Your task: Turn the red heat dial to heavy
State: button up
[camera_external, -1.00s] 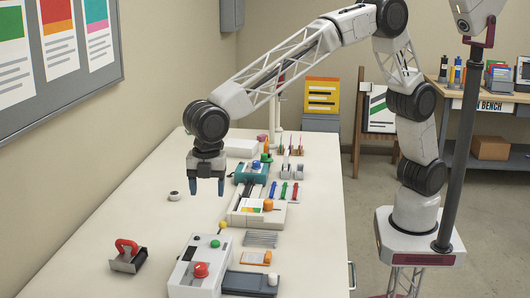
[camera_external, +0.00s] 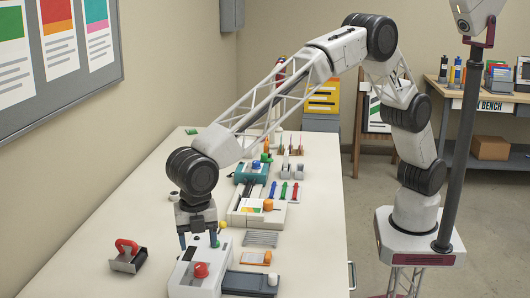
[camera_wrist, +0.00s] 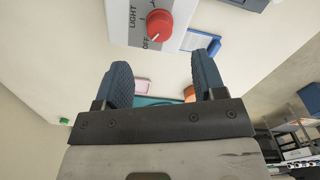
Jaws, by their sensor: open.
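The red heat dial (camera_external: 201,270) sits on top of the white laminator (camera_external: 182,288) at the front of the table. In the wrist view the dial (camera_wrist: 159,25) is near the top, with the words LIGHT and OFF beside it. A white mark on the dial appears to face OFF; a heavy label is not visible. My gripper (camera_external: 198,241) is open and points down, above the laminator and behind the dial in the external view. In the wrist view the dial lies beyond my fingertips (camera_wrist: 162,66), apart from them and roughly centred between them.
A dark tray (camera_external: 245,284) lies right of the laminator. A red-handled tool (camera_external: 127,254) stands to its left. Farther back are a white device with an orange knob (camera_external: 266,205), several coloured pens (camera_external: 284,190) and a teal device (camera_external: 252,173). The table's left side is mostly clear.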

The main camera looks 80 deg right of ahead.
aim_at(200, 266)
jog(key=shift+f, duration=0.1)
jog(key=shift+f, duration=3.8)
jog(key=c, duration=0.9)
